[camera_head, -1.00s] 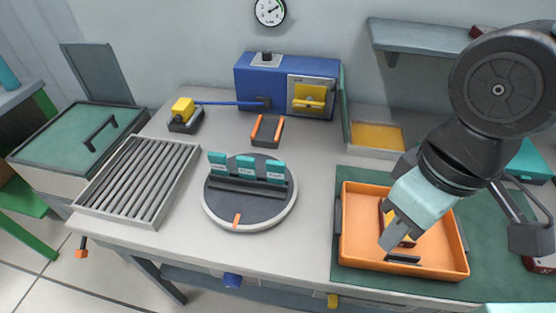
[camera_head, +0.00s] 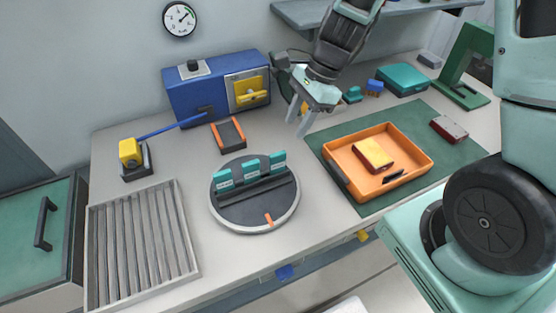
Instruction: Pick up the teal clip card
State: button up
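Three teal clip cards with white labels stand in a row in a dark slotted holder on a round grey turntable (camera_head: 285,205). They are a left card (camera_head: 223,181), a middle card (camera_head: 251,171) and a right card (camera_head: 278,162). I cannot tell which of them the task means. My gripper (camera_head: 297,124) is in the air behind and right of the turntable, apart from the cards. Its two pale fingers point down, spread and empty.
A slatted rack (camera_head: 140,240) is at left. Bare tabletop surrounds the turntable.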

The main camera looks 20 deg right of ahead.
aim_at(279, 153)
jog(key=x, duration=0.8)
jog(key=shift+a+f, duration=0.1)
jog(key=shift+a, duration=0.1)
jog(key=shift+p+x, duration=0.35)
jog(key=shift+x, duration=2.15)
jog(key=shift+w, duration=0.15)
grip_shut()
